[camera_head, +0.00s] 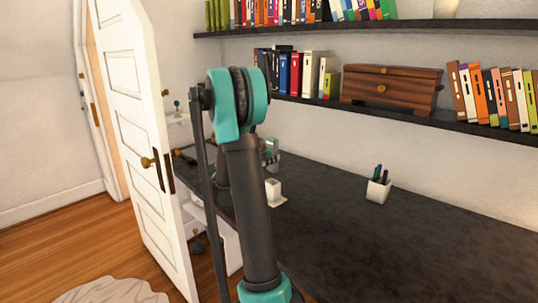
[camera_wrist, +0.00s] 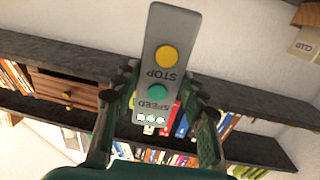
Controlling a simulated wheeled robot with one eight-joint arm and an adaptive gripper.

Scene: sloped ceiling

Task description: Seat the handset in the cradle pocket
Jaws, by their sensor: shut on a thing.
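The handset (camera_wrist: 161,76) is a grey bar with a yellow STOP button, a green SPEED button and a row of small lights. In the wrist view it stands between the two fingers of my gripper (camera_wrist: 160,92), which is shut on it. Its lettering appears upside down there. In the head view my gripper (camera_head: 270,150) is partly hidden behind my arm, above the desk. A small white block on a flat base, apparently the cradle (camera_head: 273,188), sits on the desk below it. Its pocket is too small to make out.
A white pen cup (camera_head: 378,191) stands on the dark desk (camera_head: 350,240) to the right; the desk between is clear. Shelves with books and a wooden drawer box (camera_head: 390,88) hang above. A white door (camera_head: 140,130) stands open at the left.

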